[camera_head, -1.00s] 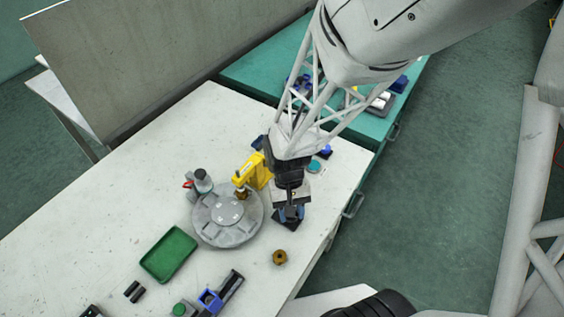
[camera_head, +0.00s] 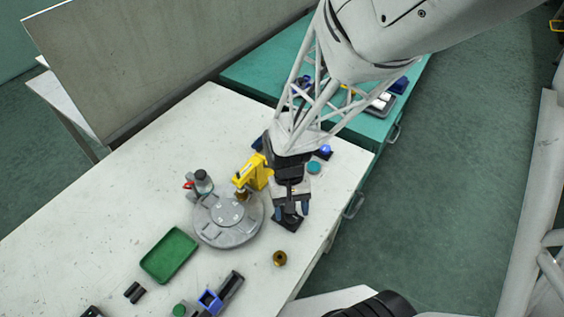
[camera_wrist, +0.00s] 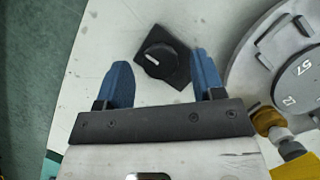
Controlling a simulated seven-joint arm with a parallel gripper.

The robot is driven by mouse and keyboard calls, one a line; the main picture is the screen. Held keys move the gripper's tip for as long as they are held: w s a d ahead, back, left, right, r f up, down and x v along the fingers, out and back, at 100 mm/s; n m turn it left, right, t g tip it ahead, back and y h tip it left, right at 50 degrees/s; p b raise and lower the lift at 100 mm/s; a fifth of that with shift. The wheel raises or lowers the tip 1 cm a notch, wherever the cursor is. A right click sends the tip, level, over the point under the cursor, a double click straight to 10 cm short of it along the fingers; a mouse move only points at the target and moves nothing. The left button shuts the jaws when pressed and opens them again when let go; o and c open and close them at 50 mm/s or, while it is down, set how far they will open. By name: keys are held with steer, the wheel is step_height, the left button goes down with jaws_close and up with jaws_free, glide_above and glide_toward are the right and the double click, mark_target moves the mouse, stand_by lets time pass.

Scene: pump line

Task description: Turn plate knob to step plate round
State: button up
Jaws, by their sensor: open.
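The plate knob (camera_wrist: 160,60) is a round black knob with a white pointer line on a square black base. It lies between and beyond the fingertips in the wrist view. In the head view the dark base (camera_head: 286,224) shows just below my gripper, and the knob is mostly hidden. My gripper (camera_wrist: 158,72) is open, with its blue fingers apart and nothing between them; it also shows in the head view (camera_head: 291,211). The grey round plate (camera_head: 228,232) sits left of the gripper; in the wrist view it (camera_wrist: 268,62) is at the right, with numbers on its centre disc.
A yellow press-like unit (camera_head: 252,175) stands behind the plate. A brass part (camera_head: 280,258) lies in front of the knob. A green tray (camera_head: 169,254) and a blue holder (camera_head: 210,301) lie to the left and front. The table's right edge is near the knob.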

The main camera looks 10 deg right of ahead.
steer(key=v, duration=0.6)
steer(key=shift+r, duration=0.25)
stand_by(0.3)
steer(key=s+d+r+t, duration=0.2)
steer(key=r, duration=0.5)
steer(key=s+d+r+t, duration=0.2)
steer(key=d+r, duration=0.1)
steer(key=r, duration=0.5)
steer(key=s+d+r+t, duration=0.2)
steer(key=r+t, duration=0.1)
steer(key=r, duration=0.4)
steer(key=shift+s+d+r, duration=0.2)
steer(key=shift+s+d, duration=0.15)
steer(key=shift+d, duration=0.05)
